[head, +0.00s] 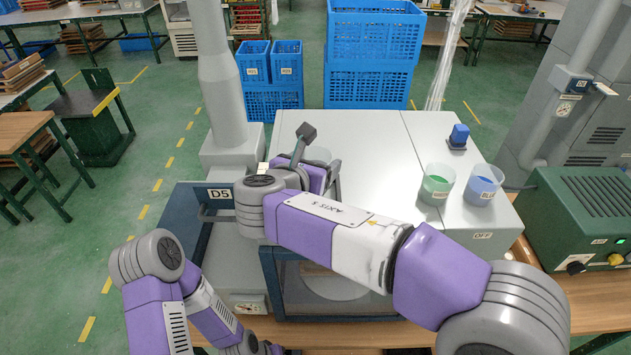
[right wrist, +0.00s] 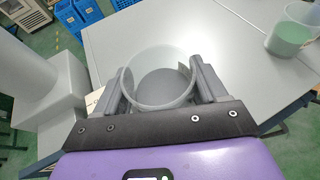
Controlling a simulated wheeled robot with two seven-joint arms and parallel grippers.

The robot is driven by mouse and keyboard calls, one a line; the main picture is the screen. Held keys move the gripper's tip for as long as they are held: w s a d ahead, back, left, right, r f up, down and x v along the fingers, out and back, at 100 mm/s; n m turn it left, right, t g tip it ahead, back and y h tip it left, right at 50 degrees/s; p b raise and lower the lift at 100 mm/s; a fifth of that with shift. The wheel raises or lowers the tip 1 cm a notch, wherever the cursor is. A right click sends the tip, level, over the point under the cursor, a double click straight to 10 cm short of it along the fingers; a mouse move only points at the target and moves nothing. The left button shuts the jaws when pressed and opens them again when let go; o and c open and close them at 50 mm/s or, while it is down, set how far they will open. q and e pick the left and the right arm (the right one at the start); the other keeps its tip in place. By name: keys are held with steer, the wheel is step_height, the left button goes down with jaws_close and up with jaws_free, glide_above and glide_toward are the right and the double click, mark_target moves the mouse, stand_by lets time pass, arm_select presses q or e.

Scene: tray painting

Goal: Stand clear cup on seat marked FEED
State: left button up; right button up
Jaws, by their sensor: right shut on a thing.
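The clear cup (right wrist: 160,92) is between the fingers of my right gripper (right wrist: 162,76) in the right wrist view, seen from above and looking empty. My right gripper is shut on it. In the head view, the cup (head: 318,154) shows only in part behind my right wrist, over the left part of the pale machine top. I cannot tell if its base touches the surface. No seat with a readable FEED mark shows; my right arm hides part of the machine. My left arm is at the lower left, and its gripper is not visible.
A green-filled cup (head: 437,183) and a blue-filled cup (head: 482,185) stand on the right of the pale machine top (head: 375,150), near a blue knob (head: 459,135). A green box (head: 588,215) stands at right. Blue crates (head: 370,60) are behind. A grey column (head: 217,85) stands at left.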

steer(key=f, duration=0.3)
steer(key=shift+w+f, duration=0.4)
steer(key=shift+s+f+b, duration=0.15)
steer(key=shift+f+b, duration=0.15)
steer(key=shift+f, duration=0.05)
steer(key=o, duration=1.1)
steer(key=shift+f, duration=0.15)
steer(key=shift+o, duration=0.2)
steer(key=shift+r, duration=0.25)
steer(key=v, duration=1.2)
steer(key=shift+f, duration=0.1)
